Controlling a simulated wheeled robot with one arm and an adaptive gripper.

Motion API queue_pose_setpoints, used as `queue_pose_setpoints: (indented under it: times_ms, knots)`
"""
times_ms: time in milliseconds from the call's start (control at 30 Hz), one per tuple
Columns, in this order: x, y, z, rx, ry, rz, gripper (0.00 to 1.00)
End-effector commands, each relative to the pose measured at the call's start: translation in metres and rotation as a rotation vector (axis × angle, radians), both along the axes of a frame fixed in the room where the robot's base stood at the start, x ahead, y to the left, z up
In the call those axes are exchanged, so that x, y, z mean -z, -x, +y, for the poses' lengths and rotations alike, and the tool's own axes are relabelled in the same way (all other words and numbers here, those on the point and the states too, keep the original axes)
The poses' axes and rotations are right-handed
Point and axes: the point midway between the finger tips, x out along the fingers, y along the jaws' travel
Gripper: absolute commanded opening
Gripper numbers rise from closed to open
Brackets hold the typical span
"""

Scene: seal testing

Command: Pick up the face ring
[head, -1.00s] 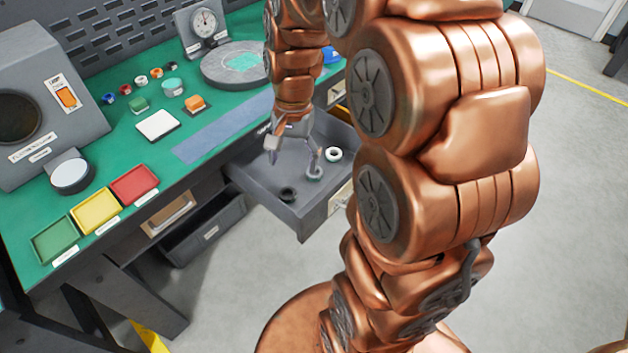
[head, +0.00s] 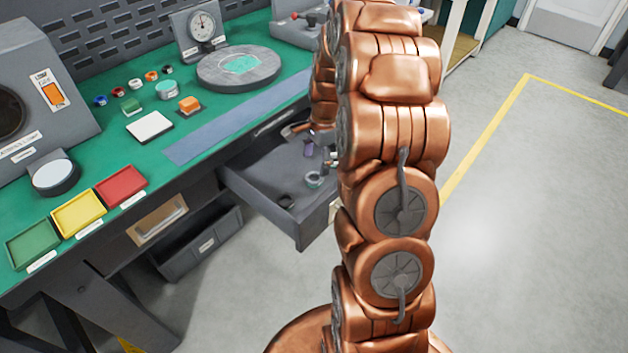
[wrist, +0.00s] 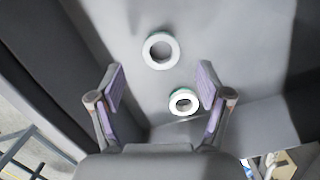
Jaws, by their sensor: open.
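In the wrist view, two pale rings lie flat on the grey drawer floor. The farther one, a white ring with a greenish edge (wrist: 160,50), lies just beyond my gripper's fingertips. The nearer one, a white ring with a dark centre (wrist: 183,101), shows between the fingers, closer to the right one. I cannot tell which is the face ring. My gripper (wrist: 160,70) is open and empty above them. My arm hides part of the drawer there.
The open drawer (head: 255,189) has raised walls around the rings. The green bench (head: 95,150) above it holds red, yellow and green trays (head: 78,213), a round grey plate (head: 240,82) and a dial gauge (head: 203,27). Open floor lies to the right.

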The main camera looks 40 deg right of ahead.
Motion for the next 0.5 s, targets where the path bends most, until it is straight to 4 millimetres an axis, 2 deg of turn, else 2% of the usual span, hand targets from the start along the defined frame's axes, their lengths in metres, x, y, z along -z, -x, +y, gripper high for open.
queue_pose_setpoints:
  times_ms: [233, 500]
  knots:
    - [0.018, 0.0, 0.001, -0.002, -0.001, 0.002, 0.77]
    - [0.053, -0.001, 0.003, -0.004, -0.001, 0.004, 0.77]
